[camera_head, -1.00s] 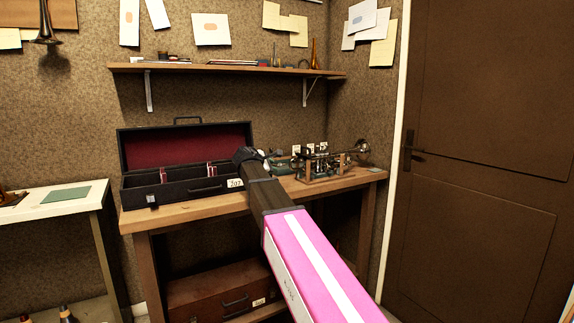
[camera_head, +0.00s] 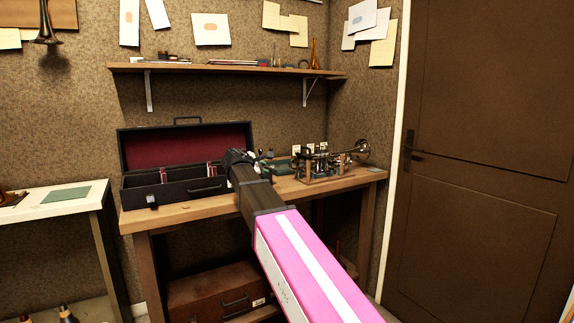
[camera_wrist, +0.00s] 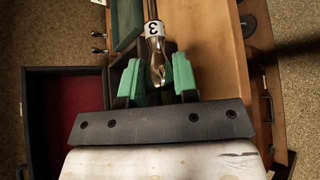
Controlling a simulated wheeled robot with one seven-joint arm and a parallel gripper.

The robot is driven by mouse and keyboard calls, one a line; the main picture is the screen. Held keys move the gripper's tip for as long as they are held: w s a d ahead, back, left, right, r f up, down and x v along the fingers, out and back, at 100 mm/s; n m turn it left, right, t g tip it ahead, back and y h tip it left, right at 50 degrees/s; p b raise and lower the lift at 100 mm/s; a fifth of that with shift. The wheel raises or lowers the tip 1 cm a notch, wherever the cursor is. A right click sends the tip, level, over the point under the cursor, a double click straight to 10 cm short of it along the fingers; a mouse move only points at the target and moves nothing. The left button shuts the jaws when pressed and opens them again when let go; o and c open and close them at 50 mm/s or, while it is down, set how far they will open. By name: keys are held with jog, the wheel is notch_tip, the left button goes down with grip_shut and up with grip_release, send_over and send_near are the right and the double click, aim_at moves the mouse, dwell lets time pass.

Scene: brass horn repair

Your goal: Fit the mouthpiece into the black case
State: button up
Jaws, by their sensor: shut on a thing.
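My gripper (camera_wrist: 156,76) has green fingers and is shut on a silver mouthpiece (camera_wrist: 158,58) with a white label marked 3. The mouthpiece points away from the palm, toward the top of the wrist view. In the head view my gripper (camera_head: 237,158) is at the right end of the open black case (camera_head: 150,197), and the mouthpiece cannot be made out there. The case stands on the wooden bench with its red-lined lid raised and dividers inside. In the wrist view part of the case (camera_wrist: 35,72) lies at the left, apart from the mouthpiece.
A brass horn on a stand (camera_head: 335,162) is on the right of the bench (camera_head: 180,217). A green tray (camera_head: 283,167) lies between it and my gripper. A shelf (camera_head: 225,68) hangs above. A brown case (camera_head: 212,290) sits below.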

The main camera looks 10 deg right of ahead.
jog(key=shift+r, duration=2.9)
